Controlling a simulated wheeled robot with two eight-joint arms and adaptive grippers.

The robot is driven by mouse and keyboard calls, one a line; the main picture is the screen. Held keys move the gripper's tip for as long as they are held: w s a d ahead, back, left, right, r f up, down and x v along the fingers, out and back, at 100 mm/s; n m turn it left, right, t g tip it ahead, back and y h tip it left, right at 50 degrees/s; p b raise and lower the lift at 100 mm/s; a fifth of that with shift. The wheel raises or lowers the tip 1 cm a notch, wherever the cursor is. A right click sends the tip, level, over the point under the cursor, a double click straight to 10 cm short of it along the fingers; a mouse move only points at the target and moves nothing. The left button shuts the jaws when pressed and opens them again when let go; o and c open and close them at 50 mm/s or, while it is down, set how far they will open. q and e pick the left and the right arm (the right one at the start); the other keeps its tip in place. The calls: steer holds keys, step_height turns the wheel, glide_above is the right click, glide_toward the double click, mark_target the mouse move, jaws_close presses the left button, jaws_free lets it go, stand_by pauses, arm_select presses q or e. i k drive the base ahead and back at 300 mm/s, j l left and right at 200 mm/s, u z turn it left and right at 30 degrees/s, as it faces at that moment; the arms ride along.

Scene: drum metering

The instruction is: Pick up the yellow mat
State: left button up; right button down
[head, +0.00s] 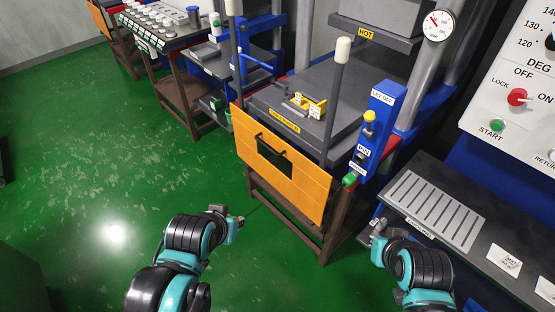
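No flat yellow mat can be made out for sure. The nearest yellow thing is a small yellow piece (310,106) with pale labels, lying on the grey lower bed (335,85) of the hot press. My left gripper (236,224) is over the green floor, in front of and below the press's orange panel, apart from it. My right gripper (373,236) is by the left edge of the dark side table. Both grippers are small and dark in this view, so their finger openings do not show clearly. Nothing is seen held in either.
An orange panel (308,187) with a window and black handle stands before the press. A blue control post (372,130) rises at its right. The side table (400,205) carries a slotted plate and white cards. A control panel (525,75) is far right.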

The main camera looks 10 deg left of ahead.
mark_target(304, 103)
steer(key=i+j+z, duration=0.1)
steer(key=z, duration=0.35)
steer(key=j+z, duration=0.5)
steer(key=i+j+z, duration=0.1)
steer(key=z, duration=0.35)
